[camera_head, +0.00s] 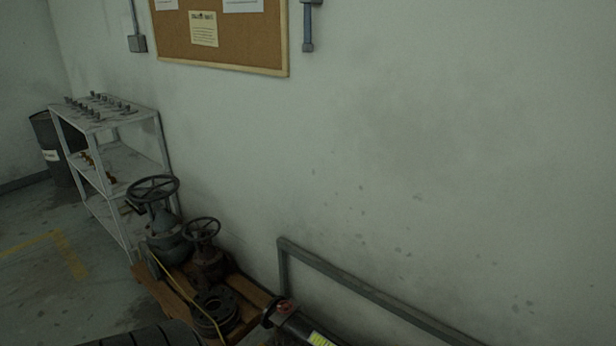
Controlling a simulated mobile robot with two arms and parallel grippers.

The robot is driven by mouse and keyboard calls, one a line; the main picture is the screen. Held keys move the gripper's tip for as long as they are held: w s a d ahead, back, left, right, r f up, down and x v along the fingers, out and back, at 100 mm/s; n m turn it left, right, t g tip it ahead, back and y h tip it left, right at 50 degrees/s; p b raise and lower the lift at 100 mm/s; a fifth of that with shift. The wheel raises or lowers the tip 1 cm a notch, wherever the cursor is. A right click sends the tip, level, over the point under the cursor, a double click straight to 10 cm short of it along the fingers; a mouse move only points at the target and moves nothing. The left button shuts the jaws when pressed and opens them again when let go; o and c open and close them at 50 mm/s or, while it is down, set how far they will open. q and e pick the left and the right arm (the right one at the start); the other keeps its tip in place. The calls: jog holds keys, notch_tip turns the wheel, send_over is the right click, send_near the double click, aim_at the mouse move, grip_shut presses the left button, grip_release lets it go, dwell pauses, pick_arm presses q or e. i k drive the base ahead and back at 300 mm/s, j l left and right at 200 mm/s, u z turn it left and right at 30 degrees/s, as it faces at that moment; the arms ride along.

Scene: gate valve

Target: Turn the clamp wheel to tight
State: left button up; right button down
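Two gate valves with spoked handwheels stand on a wooden pallet at the lower left of the head view. The larger grey valve (168,243) carries the upper handwheel (153,188). The smaller dark valve (207,264) carries the lower handwheel (201,229). I cannot tell whether either of these is the clamp wheel. Neither of my grippers shows in this view. A dark ribbed part (155,337) is cut off at the bottom edge, and I cannot tell what it is.
Dark flanges (217,308) lie on the pallet (165,296). A grey rail (375,295) runs along the wall at lower right, near a black cylinder with a yellow label (300,325). A metal shelf (103,120) and dark drum (45,135) stand left. Floor at far left is free.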

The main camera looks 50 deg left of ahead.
aim_at(286, 311)
jog(key=u, duration=1.85)
